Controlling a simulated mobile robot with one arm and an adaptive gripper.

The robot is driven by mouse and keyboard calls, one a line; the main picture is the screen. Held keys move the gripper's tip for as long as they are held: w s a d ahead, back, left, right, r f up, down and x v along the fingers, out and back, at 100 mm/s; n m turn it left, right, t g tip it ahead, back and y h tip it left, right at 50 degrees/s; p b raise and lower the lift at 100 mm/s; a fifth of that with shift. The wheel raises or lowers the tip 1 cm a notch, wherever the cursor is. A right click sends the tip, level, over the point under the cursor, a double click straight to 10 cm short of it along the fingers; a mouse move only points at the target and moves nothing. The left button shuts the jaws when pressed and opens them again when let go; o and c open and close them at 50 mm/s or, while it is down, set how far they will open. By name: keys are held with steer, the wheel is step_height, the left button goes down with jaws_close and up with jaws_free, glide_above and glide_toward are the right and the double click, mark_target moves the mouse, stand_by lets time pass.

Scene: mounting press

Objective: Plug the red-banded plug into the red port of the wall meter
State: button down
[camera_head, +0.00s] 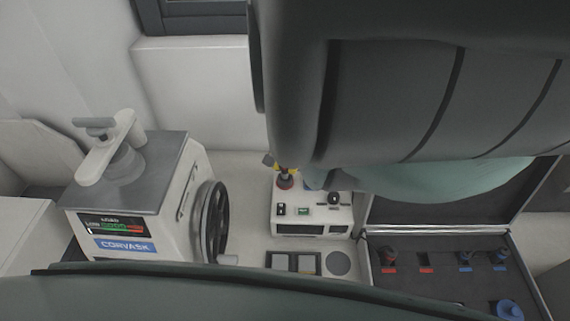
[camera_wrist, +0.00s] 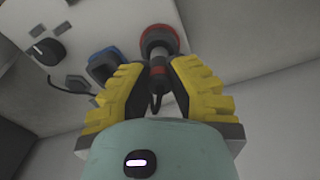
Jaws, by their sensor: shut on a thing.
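The meter is a white box (camera_head: 312,222) standing against the wall, partly hidden by my arm. Its red port (camera_wrist: 157,37) is a red ring, with a blue port (camera_wrist: 103,65) to its left in the wrist view. My gripper (camera_wrist: 155,72) has yellow ridged fingers and is shut on a dark plug with a red band (camera_wrist: 160,70). A dark cable hangs from the plug between the fingers. The plug's front end meets the red port in the wrist view; I cannot tell how deep it sits. In the head view the yellow fingertips show at the red port (camera_head: 285,183).
A press with a handwheel (camera_head: 212,222) stands to the left. An open dark case (camera_head: 440,244) at the right holds several red- and blue-marked plugs. A black knob (camera_wrist: 47,52) sits on the meter's face.

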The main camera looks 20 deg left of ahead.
steer(key=shift+f, duration=0.2)
steer(key=shift+f+b, duration=0.7)
steer(key=shift+b, duration=0.1)
steer(key=shift+f+b, duration=0.45)
steer(key=shift+f, duration=0.05)
stand_by(0.4)
steer(key=shift+c, duration=1.4)
jaws_free()
step_height(320, 180, up, 8)
steer(key=p, duration=0.6)
steer(key=shift+f, duration=0.2)
